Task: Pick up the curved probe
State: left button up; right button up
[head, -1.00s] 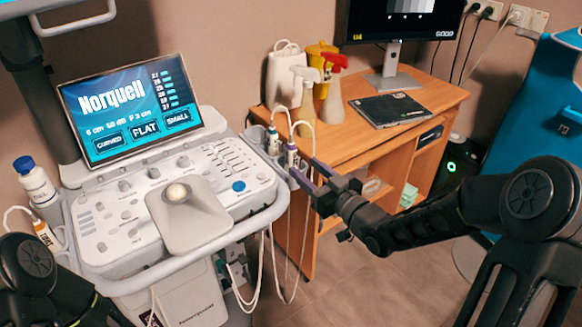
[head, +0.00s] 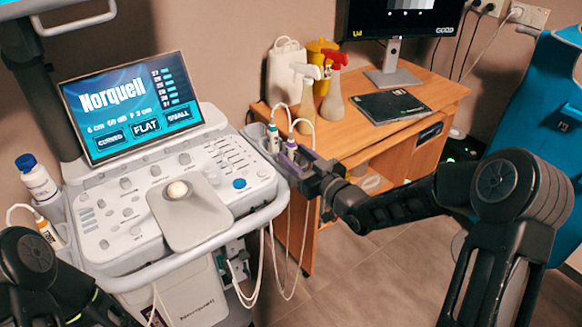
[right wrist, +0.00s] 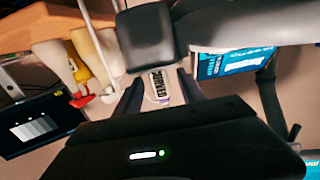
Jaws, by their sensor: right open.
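Two probes stand in holders at the right edge of the ultrasound cart's panel: one with a green band (head: 273,140) and one with a purple band (head: 291,151). A probe with an orange label (head: 46,231) is in a holder at the panel's left edge. My right gripper (head: 296,165) is open at the purple-banded probe. In the right wrist view, a white probe with dark lettering and a purple part (right wrist: 158,84) lies between its fingers (right wrist: 158,93); contact cannot be told. The lettering is too small to read surely. My left gripper is out of view; only its arm shows.
The cart's panel (head: 115,215) and screen (head: 132,108) are left of the gripper. Probe cables (head: 270,265) hang below the holders. A wooden desk (head: 345,140) behind bears spray bottles (head: 333,98), a dark book (head: 388,105) and a monitor. The floor at right front is clear.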

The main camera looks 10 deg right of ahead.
jog(key=shift+x, duration=1.1)
jog(key=shift+c, duration=0.5)
grip_shut()
dwell(0.4)
